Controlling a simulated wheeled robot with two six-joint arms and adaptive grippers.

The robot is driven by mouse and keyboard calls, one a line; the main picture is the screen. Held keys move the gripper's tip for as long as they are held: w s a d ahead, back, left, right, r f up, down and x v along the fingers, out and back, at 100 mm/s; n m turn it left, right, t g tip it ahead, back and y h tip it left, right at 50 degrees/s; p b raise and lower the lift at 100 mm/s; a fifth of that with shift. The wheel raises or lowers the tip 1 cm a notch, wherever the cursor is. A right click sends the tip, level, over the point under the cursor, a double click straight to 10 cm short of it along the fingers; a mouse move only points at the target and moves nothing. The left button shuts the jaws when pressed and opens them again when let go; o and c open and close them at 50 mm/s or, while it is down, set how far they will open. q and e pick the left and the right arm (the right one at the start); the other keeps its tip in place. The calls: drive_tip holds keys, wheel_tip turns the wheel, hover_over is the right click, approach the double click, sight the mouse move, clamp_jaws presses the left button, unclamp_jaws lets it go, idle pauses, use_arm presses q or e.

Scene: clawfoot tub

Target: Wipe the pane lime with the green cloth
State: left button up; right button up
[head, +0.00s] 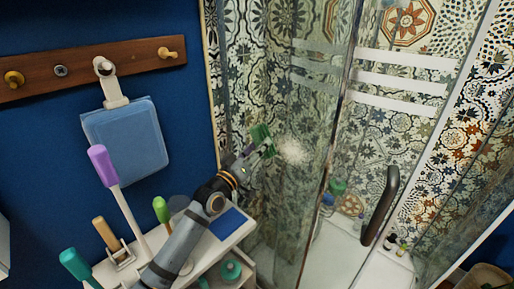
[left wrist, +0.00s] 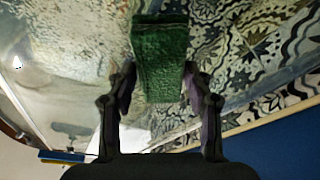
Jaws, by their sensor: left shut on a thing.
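My left gripper (head: 257,152) is shut on the green cloth (head: 262,137), holding it up in front of the glass shower pane. In the left wrist view the green cloth (left wrist: 160,60) sits between both fingers of the gripper (left wrist: 160,95). A whitish patch of pane lime (head: 292,151) shows on the glass just right of the cloth in the head view. I cannot tell whether the cloth touches the glass. My right gripper is not in view.
A white shelf unit (head: 243,232) stands below my left arm, with a green-handled brush (head: 161,209) and a purple-handled brush (head: 103,165) nearby. A wooden peg rail (head: 130,68) is on the blue wall. A dark door handle (head: 380,205) projects from the glass at right.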

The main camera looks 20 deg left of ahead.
use_arm(q)
drive_tip(key=shift+s+d, duration=0.3)
drive_tip(key=shift+d, duration=0.45)
drive_tip(key=shift+s+d, duration=0.25)
drive_tip(key=shift+d, duration=0.5)
drive_tip(key=shift+s+d, duration=0.3)
drive_tip(key=shift+d, duration=0.45)
drive_tip(key=shift+s+d+f+b, duration=0.1)
drive_tip(key=shift+s+d+b, duration=0.2)
drive_tip(key=shift+d+b, duration=0.45)
drive_tip(key=shift+s+d+b, duration=0.3)
drive_tip(key=shift+d+b, duration=0.1)
drive_tip(key=shift+d, duration=0.6)
drive_tip(key=shift+s+d, duration=0.2)
drive_tip(key=shift+d, duration=0.3)
drive_tip(key=shift+b, duration=0.3)
